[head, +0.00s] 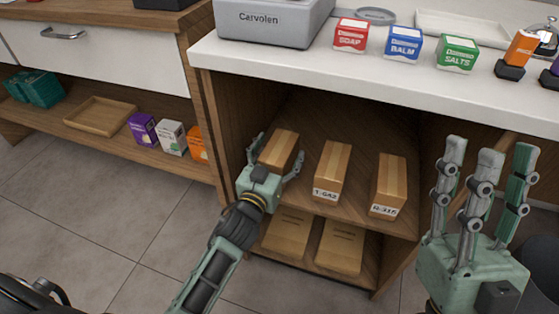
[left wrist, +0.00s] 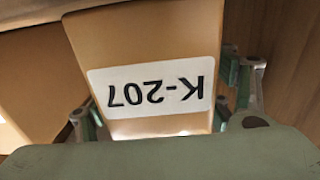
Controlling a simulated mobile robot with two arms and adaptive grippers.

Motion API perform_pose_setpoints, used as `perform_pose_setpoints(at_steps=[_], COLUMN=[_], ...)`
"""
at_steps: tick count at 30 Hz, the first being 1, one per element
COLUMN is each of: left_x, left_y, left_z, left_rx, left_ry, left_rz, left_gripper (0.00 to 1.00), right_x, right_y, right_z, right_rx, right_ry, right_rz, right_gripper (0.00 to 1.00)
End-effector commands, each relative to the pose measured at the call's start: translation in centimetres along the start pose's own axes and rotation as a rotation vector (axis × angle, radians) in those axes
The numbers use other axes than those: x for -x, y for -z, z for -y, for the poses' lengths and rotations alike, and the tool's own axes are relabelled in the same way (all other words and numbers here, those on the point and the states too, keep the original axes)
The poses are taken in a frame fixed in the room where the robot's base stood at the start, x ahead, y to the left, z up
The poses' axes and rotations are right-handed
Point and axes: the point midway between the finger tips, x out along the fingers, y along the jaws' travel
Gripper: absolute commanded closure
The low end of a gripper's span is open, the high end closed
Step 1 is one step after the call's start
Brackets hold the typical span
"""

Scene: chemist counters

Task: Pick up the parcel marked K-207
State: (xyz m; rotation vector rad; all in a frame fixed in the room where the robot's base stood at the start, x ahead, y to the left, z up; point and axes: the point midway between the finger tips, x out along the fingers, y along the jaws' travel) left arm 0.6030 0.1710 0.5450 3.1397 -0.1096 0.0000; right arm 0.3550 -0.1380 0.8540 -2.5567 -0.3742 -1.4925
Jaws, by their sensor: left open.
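The parcel marked K-207 (left wrist: 150,40) fills the middle of the left wrist view, its white label upside down there. In the head view the same brown parcel (head: 280,147) is the leftmost of three on the upper shelf of the open cabinet. My left gripper (head: 276,155) is open, with its fingers on both sides of this parcel; whether they touch it I cannot tell. The gripper's palm hides the parcel's front label in the head view. My right gripper (head: 488,160) is raised at the right, fingers spread and empty.
Beside it stand parcels T-642 (head: 332,172) and one reading about R-316 (head: 390,185). Two flat parcels (head: 290,232) lie on the lower shelf. The white counter (head: 300,65) overhangs the shelf, with soap, balm and salts boxes on it.

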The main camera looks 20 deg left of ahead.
Motion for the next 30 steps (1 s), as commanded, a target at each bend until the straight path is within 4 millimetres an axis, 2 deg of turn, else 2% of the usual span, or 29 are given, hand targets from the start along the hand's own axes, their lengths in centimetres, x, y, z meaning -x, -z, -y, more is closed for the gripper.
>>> perform_pose_setpoints(at_steps=[5,25,30], left_x=[0.01,0.04,0.02], left_y=[-0.01,-0.01,0.13], left_z=[0.0,0.0,-0.02], left_rx=[0.0,0.0,0.0], left_ry=[0.0,0.0,0.0], left_rz=[0.001,0.001,-0.002], left_gripper=[0.25,0.83,0.84], right_x=[-0.02,-0.04,-0.05], right_y=[0.01,0.01,0.0], right_z=[0.0,0.01,0.0], right_rx=[0.0,0.0,0.0], right_ry=[0.0,0.0,0.0], right_rz=[0.0,0.0,0.001], right_gripper=[0.6,0.6,0.6])
